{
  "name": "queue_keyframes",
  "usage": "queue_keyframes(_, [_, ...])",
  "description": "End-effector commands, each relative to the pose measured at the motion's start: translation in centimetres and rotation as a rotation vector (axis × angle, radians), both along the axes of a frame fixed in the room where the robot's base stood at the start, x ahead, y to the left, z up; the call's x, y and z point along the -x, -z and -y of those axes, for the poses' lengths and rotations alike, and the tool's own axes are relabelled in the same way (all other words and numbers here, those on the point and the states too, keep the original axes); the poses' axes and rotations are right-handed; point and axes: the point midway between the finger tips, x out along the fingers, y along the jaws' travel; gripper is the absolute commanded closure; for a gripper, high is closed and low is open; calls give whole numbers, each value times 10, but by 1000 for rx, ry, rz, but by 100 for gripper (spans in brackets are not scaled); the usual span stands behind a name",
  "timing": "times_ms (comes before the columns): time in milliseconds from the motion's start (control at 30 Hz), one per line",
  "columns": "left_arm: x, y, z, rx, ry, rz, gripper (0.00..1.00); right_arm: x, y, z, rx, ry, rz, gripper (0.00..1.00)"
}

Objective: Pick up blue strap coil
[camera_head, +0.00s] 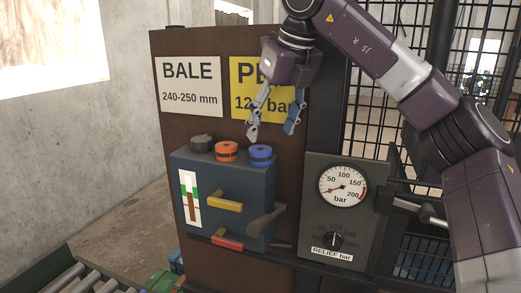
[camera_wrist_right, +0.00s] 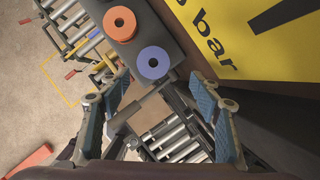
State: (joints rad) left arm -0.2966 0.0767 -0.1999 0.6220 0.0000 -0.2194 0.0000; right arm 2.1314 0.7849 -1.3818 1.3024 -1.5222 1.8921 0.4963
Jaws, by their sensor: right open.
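The blue strap coil (camera_head: 260,154) sits on top of the dark blue-grey box, at its right end. My right gripper (camera_head: 272,133) is open and empty, above the box and a little above the blue coil. Its fingers frame open space in the wrist view (camera_wrist_right: 160,120), with the coil ahead of them and not between the tips. My left gripper is not in view.
An orange coil (camera_head: 226,150) sits just left of the blue one, and a dark knob (camera_head: 201,143) further left. The box (camera_head: 225,190) has yellow and red handles and a grey lever. A pressure gauge panel (camera_head: 342,190) stands at right. Signs hang behind on the brown panel.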

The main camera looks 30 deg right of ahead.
Motion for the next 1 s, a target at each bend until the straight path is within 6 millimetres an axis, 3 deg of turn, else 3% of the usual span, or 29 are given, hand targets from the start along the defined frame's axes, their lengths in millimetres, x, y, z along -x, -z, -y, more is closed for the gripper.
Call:
queue_keyframes(267, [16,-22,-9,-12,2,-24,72,-17,26,-7,-1,-3,-4,42])
queue_keyframes(500, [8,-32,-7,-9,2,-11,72,-28,54,-10,-3,-2,0,42])
queue_keyframes(733, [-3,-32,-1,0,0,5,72,-29,57,-10,-3,-2,1,42])
queue_keyframes(1000, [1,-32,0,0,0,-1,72,-29,56,-11,-4,-3,1,69])
